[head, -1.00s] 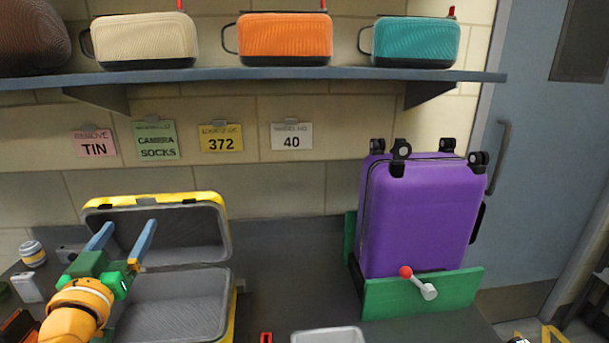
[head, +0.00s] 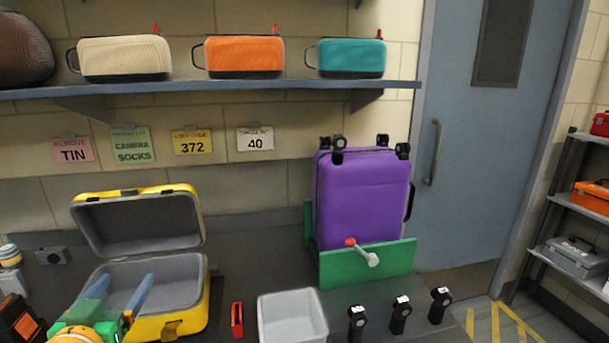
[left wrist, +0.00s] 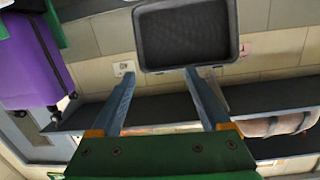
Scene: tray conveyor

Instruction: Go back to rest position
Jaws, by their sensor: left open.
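My left gripper (head: 121,290) is open and empty, low at the left of the head view, in front of the open yellow case (head: 184,327). Its blue fingers overlap the case's grey inside in the picture; I cannot tell how far above it they are. In the left wrist view the two fingers (left wrist: 157,85) stand wide apart with nothing between them. The grey inside of a case lid (left wrist: 187,35) shows beyond them. My right gripper is not in view.
A purple suitcase (head: 360,200) stands in a green holder (head: 385,263) with a red-knobbed lever. A grey bin (head: 292,315), a small red item (head: 237,319) and several black-handled items (head: 401,314) are at the front. A shelf (head: 230,91) with bags runs above. A door (head: 455,150) is at the right.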

